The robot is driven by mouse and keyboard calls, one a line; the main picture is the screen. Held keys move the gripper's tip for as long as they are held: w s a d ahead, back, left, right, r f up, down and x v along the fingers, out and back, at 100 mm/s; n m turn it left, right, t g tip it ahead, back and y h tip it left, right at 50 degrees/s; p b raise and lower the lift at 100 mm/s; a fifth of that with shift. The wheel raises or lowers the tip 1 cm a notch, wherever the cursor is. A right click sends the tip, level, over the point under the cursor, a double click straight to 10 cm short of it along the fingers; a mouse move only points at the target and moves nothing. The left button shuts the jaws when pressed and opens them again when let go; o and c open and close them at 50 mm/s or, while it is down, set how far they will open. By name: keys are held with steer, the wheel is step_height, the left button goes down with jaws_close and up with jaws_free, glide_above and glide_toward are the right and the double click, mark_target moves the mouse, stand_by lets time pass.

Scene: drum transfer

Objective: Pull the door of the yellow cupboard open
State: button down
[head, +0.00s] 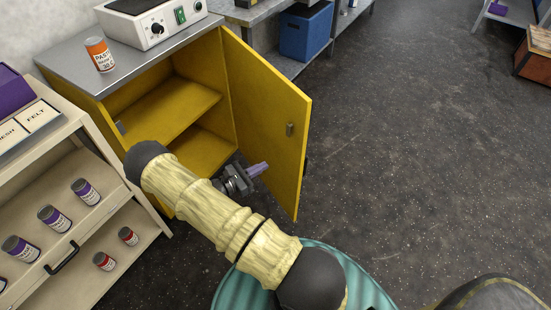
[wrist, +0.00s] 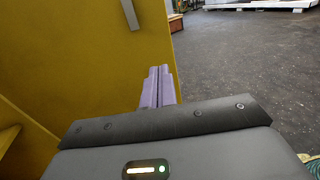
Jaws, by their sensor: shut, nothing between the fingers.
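The yellow cupboard (head: 117,106) stands at the left in the head view, with its front open and its shelf visible inside. Its door (head: 265,110) is hinged at the cupboard's right side and stands wide open, swung out toward me. A small grey fitting (head: 290,129) is on the door's visible face; it also shows in the wrist view (wrist: 130,14). My gripper (head: 264,168) has purple fingers, is shut and empty, and is in front of the inner face of the door, near its lower part. In the wrist view the fingers (wrist: 158,86) are together beside the door's edge; I cannot tell whether they touch it.
A hotplate (head: 155,20) and an orange-labelled can (head: 100,54) stand on the cupboard's top. A beige rack (head: 100,215) with several small jars is at the left. A blue bin (head: 306,32) sits under a bench behind. Speckled floor (head: 410,140) right of the door is clear.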

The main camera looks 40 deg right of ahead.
mark_target(298, 148)
steer(key=d, duration=1.3)
steer(key=shift+s+d+p, duration=0.1)
steer(key=shift+d+p, duration=0.1)
steer(key=shift+p, duration=0.15)
